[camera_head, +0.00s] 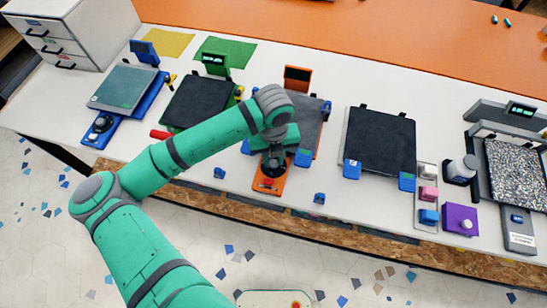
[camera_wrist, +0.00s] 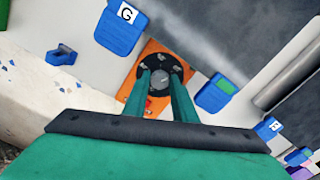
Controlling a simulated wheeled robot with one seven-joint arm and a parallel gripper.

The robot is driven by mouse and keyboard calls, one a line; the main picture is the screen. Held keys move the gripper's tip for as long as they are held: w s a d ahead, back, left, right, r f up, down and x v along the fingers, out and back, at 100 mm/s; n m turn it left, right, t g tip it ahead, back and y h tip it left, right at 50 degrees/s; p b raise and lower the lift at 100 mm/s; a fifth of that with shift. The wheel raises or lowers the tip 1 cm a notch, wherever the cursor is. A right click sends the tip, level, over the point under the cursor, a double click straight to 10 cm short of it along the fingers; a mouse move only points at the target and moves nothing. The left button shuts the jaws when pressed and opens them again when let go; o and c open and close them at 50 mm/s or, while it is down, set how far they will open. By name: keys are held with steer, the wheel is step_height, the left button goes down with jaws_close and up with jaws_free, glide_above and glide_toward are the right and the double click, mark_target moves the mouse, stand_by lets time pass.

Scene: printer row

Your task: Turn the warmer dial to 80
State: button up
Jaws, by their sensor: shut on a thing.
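The warmer dial is a round black disc with pale marks and a grey knob (camera_wrist: 160,78), set on an orange base plate (camera_head: 266,186). In the wrist view the orange plate (camera_wrist: 150,50) shows behind the disc. My gripper (camera_wrist: 160,90) points down at the dial, with its two green fingers shut on either side of the knob. In the head view my gripper (camera_head: 272,160) hides much of the dial. The marks are too small to read, so the setting cannot be told.
Blue clips (camera_wrist: 122,26) and (camera_wrist: 214,94) flank the orange plate closely. A dark bed (camera_head: 308,125) lies behind my wrist. A blue station (camera_head: 125,118) with another dial (camera_head: 101,124) stands left. A purple box (camera_head: 460,219) stands right. The table's front edge is close.

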mark_target(273, 162)
steer(key=o, duration=1)
steer(key=shift+o, duration=0.2)
step_height(273, 162, up, 11)
stand_by(0.4)
